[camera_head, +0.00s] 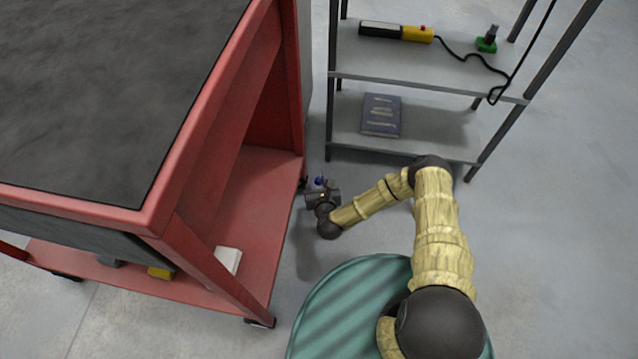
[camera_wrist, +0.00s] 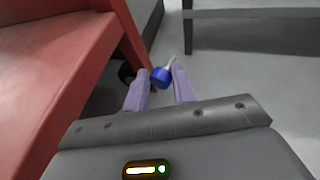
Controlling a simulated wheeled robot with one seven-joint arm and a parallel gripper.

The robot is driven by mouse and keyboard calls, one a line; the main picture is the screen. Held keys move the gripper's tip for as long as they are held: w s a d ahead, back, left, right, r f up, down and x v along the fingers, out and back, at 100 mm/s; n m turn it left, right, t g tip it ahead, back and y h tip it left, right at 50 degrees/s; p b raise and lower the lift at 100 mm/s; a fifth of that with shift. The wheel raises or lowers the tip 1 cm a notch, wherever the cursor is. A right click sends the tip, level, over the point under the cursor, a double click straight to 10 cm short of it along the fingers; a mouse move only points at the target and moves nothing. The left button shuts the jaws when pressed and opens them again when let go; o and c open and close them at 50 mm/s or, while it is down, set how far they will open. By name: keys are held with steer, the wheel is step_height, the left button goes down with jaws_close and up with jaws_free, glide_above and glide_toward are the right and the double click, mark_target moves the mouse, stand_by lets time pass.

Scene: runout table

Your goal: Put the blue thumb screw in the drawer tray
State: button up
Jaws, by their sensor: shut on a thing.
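The blue thumb screw (camera_wrist: 161,77) is held between the two purple fingers of my gripper (camera_wrist: 160,88) in the wrist view. Its blue head faces my wrist and its pale shank points up and to the right. I cannot make out a drawer tray in either view.
The red cart (camera_head: 262,200) has a dark top (camera_head: 95,85) and a lower shelf with a white block (camera_head: 228,260) and a yellow item (camera_head: 161,272). A grey rack (camera_head: 430,75) at the back holds a blue book (camera_head: 381,115), a yellow-black pendant (camera_head: 396,32) and a green item (camera_head: 487,43).

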steer(key=shift+w, duration=0.1)
steer(key=w+d+r+m+h+p, duration=0.2)
steer(key=d+r+p, duration=0.4)
steer(key=d+r, duration=0.7)
steer(key=w+d+r+m+h+p, duration=0.15)
steer(key=d+r+p, duration=0.55)
steer(key=r, duration=0.9)
steer(key=s+r+p, duration=0.4)
steer(key=r+p, duration=1.2)
steer(key=p, duration=0.1)
steer(key=s+r+p, duration=0.4)
steer(key=r+p, duration=1.3)
steer(key=p, duration=0.1)
steer(key=shift+d+r+p, duration=0.3)
steer(key=shift+d+p, duration=0.05)
steer(key=shift+d, duration=0.1)
steer(key=shift+f+n, duration=0.15)
steer(key=shift+n, duration=0.1)
steer(key=f, duration=0.1)
steer(key=s+f, duration=0.1)
steer(key=f, duration=0.3)
steer(key=shift+s+f, duration=0.25)
